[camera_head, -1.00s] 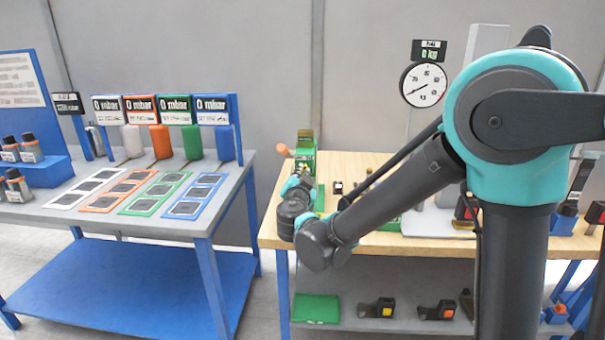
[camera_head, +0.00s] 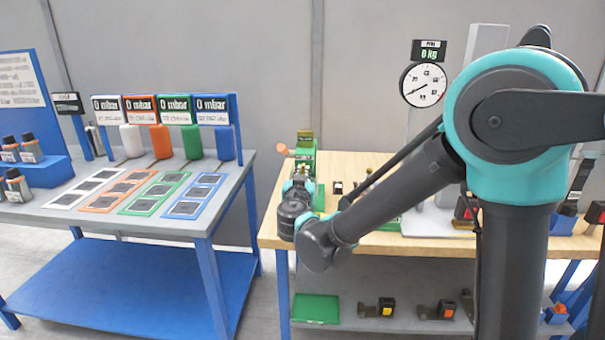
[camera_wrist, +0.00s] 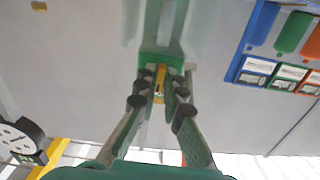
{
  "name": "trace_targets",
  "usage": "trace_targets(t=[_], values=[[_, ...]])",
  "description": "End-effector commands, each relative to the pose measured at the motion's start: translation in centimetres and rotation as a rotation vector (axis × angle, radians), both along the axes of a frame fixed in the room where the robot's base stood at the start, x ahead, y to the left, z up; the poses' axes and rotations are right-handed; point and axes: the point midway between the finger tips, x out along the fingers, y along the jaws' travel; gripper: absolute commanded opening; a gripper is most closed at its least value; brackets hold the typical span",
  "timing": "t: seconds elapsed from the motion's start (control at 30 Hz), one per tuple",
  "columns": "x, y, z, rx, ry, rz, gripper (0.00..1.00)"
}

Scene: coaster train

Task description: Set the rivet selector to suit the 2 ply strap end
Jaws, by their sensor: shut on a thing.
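The green riveting press (camera_head: 305,158) with an orange knob (camera_head: 283,150) stands at the left back of the wooden bench. My gripper (camera_wrist: 160,84) is in front of it; my own wrist hides most of the contact in the head view. In the wrist view, the fingers are closed around a small yellow part (camera_wrist: 160,76) on the green body (camera_wrist: 160,52); it appears to be the rivet selector. Its markings and setting are too small to read. I cannot tell which strap end is the 2 ply one.
Black pieces with a yellow (camera_head: 387,305) and an orange (camera_head: 447,308) square lie on the lower shelf beside a green tray (camera_head: 316,309). A dial gauge (camera_head: 423,84) stands behind the bench. The left table (camera_head: 120,222) is separated by a gap.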

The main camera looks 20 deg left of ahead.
Motion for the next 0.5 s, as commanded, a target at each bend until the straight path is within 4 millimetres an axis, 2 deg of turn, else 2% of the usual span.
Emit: trace_targets(t=[0.5], values=[[0.0,-0.08,0.0,-0.445,-0.107,0.0,0.0]])
